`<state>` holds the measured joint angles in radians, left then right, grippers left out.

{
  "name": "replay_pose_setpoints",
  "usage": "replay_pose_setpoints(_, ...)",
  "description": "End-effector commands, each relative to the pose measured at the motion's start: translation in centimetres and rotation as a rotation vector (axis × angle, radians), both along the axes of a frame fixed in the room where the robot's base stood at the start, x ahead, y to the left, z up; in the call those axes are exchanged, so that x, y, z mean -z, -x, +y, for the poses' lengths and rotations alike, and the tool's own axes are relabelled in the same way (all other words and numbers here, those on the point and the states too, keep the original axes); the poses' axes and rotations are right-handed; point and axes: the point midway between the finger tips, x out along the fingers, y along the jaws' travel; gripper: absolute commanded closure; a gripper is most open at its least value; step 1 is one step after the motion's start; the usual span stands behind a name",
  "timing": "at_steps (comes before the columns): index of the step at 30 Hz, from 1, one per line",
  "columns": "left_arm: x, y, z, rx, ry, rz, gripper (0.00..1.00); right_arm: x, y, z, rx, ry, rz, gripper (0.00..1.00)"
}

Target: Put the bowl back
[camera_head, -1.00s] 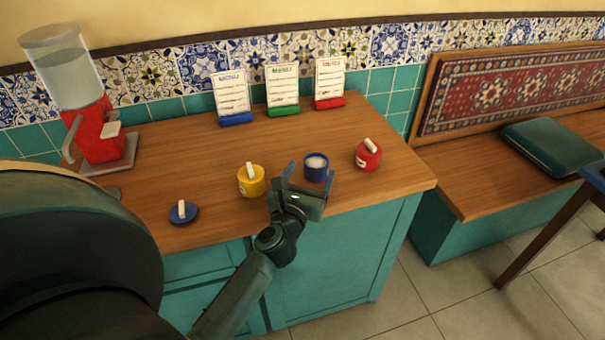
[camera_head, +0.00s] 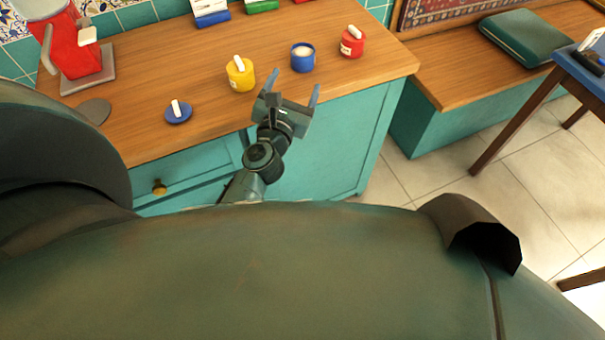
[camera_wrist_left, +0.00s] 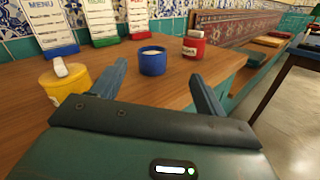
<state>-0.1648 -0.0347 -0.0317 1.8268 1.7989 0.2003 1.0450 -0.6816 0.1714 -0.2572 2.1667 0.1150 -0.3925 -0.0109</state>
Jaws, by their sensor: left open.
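The blue bowl (camera_head: 303,57) stands upright on the wooden counter (camera_head: 160,60), with something white inside it. It also shows in the left wrist view (camera_wrist_left: 153,61), beyond and between my fingers. My left gripper (camera_head: 293,88) is open and empty at the counter's front edge, just short of the bowl and apart from it. A blue lid with a white handle (camera_head: 178,112) lies on the counter to the left. My right gripper is not in view.
A yellow lidded pot (camera_head: 240,75) stands left of the bowl and a red lidded pot (camera_head: 352,42) to its right. A red dispenser (camera_head: 75,50) is at the far left. Menu stands line the back. A bench (camera_head: 450,85) adjoins on the right.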

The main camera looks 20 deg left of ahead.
Motion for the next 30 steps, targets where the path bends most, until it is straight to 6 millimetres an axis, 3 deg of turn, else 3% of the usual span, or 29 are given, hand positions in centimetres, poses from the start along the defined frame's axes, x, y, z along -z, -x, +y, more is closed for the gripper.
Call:
replay_pose_setpoints(5, 0.7, 4.3, -4.7, 0.18, -0.746, 0.036, 0.27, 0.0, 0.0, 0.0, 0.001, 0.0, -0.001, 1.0)
replay_pose_setpoints(10, 3.5, 9.8, -9.5, 0.399, -1.549, 0.028, 0.27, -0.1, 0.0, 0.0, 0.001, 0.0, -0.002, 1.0)
replay_pose_setpoints(16, 7.6, 16.2, -12.0, 0.635, -2.336, -0.049, 0.27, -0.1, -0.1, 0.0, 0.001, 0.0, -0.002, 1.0)
replay_pose_setpoints(18, 8.5, 17.7, -12.0, 0.691, -2.521, -0.081, 0.27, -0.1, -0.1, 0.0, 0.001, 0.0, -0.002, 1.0)
replay_pose_setpoints(22, 9.4, 19.3, -11.9, 0.755, -2.728, -0.12, 0.27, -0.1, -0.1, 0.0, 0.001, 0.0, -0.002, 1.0)
replay_pose_setpoints(30, 9.6, 19.6, -11.8, 0.768, -2.787, -0.132, 0.27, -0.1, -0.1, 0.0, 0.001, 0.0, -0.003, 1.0)
